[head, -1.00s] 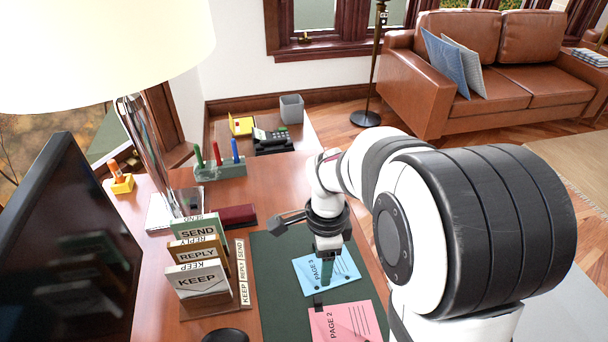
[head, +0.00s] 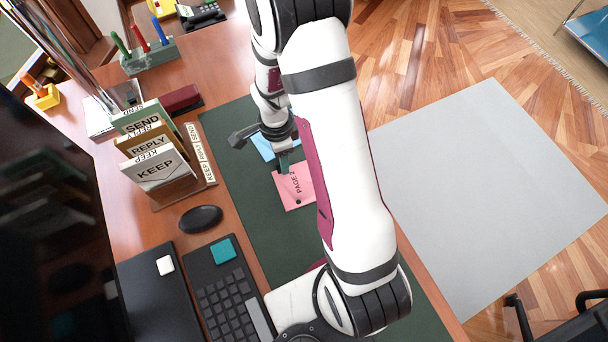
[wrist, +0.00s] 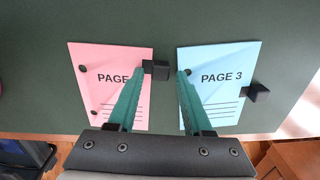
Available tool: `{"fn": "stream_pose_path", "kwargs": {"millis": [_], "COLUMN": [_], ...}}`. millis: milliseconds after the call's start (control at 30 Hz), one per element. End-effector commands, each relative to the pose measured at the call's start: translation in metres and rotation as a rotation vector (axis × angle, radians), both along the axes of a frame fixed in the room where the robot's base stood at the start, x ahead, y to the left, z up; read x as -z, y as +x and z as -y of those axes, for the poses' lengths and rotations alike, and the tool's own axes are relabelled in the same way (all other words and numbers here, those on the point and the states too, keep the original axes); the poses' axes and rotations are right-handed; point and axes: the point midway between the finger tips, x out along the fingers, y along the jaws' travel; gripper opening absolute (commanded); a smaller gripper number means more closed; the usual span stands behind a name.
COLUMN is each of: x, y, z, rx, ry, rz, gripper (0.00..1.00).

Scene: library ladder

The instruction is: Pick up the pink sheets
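The pink sheets (head: 296,186), marked PAGE 2, lie flat on the dark green desk mat (head: 250,230), partly hidden by my arm in the head view. In the wrist view the pink sheets (wrist: 95,68) are on the left, with a black clip (wrist: 156,69) at their right edge. The blue sheets (wrist: 222,60), marked PAGE 3, lie beside them on the right. My gripper (wrist: 162,75) is open and empty. Its left teal finger overlaps the pink sheets, its right one the blue sheets, and the clip shows between the tips. Height above the sheets is unclear.
A letter sorter (head: 165,165) with KEEP, REPLY and SEND slots stands left of the mat. A black mouse (head: 201,219), a keyboard (head: 228,290) and a dark monitor (head: 50,200) are nearer. A pen holder (head: 150,58) stands at the back. The mat's left part is clear.

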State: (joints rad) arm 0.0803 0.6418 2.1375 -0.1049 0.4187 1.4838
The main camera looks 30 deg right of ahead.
Motion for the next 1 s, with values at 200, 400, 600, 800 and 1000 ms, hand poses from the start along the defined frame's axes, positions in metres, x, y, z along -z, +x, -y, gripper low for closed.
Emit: {"fn": "stream_pose_path", "kwargs": {"millis": [200, 400, 600, 800, 1000], "x": [0.0, 0.0, -0.001, -0.016, -0.05], "y": [0.0, 0.0, 0.0, 0.001, -0.008], "z": [0.0, 0.0, 0.0, 0.0, 0.012], "rx": [0.0, 0.0, -0.001, -0.002, 0.005], "ry": [0.0, 0.0, 0.0, 0.0, 0.0], "rz": [0.0, 0.0, 0.0, 0.003, 0.002], "gripper": [0.09, 0.0, 0.0, 0.0, 0.0]}}
